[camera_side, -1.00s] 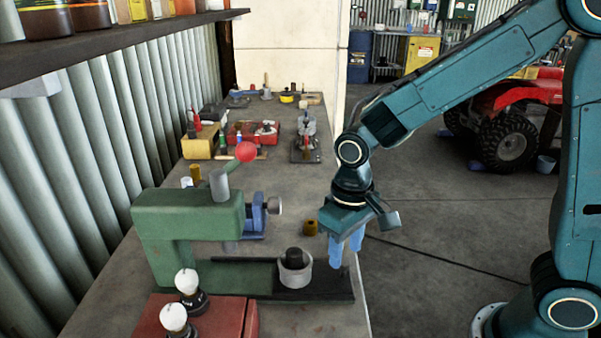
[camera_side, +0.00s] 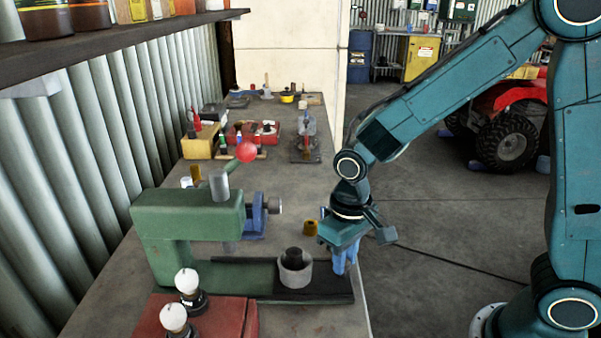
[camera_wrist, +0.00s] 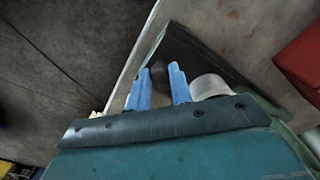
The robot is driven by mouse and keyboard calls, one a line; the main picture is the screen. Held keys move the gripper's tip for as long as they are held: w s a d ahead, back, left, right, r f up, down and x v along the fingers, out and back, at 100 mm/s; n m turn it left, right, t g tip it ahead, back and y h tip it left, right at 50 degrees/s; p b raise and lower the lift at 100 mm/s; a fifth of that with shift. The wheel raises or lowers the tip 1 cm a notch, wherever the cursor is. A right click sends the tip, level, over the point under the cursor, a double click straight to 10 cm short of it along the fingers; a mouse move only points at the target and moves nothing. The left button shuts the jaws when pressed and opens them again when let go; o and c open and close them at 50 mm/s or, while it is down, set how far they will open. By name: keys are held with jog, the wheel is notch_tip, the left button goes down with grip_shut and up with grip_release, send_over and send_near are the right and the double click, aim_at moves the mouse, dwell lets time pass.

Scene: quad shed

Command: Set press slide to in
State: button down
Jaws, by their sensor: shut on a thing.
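The green press (camera_side: 190,218) stands on the bench, with a red-knobbed lever on top. Its dark press slide (camera_side: 325,290) sticks out to the right, clear of the press head. On the slide sits a grey cup (camera_side: 294,275) with a dark piece inside; the cup's pale side shows in the wrist view (camera_wrist: 208,86). My gripper (camera_side: 345,262) points down at the slide's right end, right of the cup. In the wrist view its blue fingers (camera_wrist: 160,82) are shut on a dark part at the slide's end, mostly hidden between them.
A red box (camera_side: 215,318) with two white-topped knobs is in front of the press. The bench's right edge runs close beside my gripper.

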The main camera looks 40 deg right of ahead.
aim_at(300, 253)
jog(key=shift+w, duration=0.1)
jog(key=w+a, duration=0.5)
jog(key=a, duration=0.1)
jog(key=shift+w, duration=0.4)
jog(key=shift+d, duration=0.1)
jog(key=c, duration=1.3)
grip_release()
jog(key=shift+o, duration=0.2)
jog(key=shift+r, duration=0.1)
notch_tip(300, 253, up, 14)
